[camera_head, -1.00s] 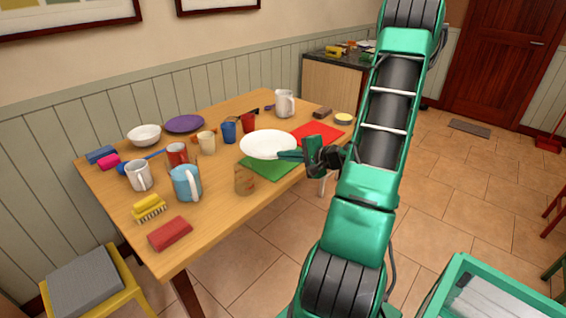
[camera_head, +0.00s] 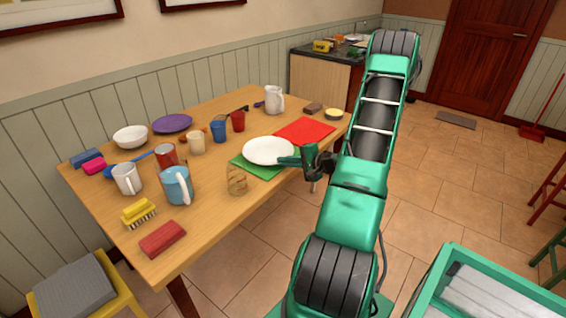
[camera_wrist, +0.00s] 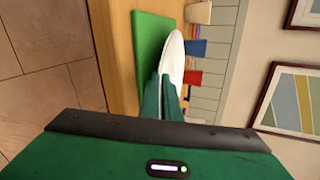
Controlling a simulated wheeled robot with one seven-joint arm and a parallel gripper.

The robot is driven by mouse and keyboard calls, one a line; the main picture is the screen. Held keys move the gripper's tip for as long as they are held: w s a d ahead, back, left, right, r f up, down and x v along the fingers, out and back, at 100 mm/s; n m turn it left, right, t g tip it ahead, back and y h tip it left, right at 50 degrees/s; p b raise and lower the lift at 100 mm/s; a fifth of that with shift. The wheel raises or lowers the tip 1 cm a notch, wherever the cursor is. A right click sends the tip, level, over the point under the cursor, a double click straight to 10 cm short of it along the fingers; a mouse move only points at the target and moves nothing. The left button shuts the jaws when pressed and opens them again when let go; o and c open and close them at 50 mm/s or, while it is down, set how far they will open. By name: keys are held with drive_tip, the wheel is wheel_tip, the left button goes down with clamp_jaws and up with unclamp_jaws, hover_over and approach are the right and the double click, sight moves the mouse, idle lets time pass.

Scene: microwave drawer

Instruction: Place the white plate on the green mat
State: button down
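The white plate (camera_head: 268,150) is over the green mat (camera_head: 247,167), covering most of it in the head view. The mat's near and left edges show. The plate looks level and low, on or just above the mat; I cannot tell if it touches. My gripper (camera_head: 288,161) is at the plate's right rim, its fingers shut on that rim. In the wrist view the plate (camera_wrist: 174,52) appears edge-on at the fingers (camera_wrist: 164,88), close to the mat (camera_wrist: 148,50).
A red mat (camera_head: 306,131) lies behind. A wooden mug (camera_head: 237,180) stands near the table's front edge, left of the green mat. Blue (camera_head: 219,131) and red (camera_head: 238,121) cups stand behind the plate. A white pitcher (camera_head: 273,100) is at the back.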

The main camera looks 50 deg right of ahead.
drive_tip(key=shift+w+a, duration=0.1)
drive_tip(key=shift+a, duration=0.1)
drive_tip(key=c, duration=2.3)
unclamp_jaws()
drive_tip(key=shift+f, duration=0.1)
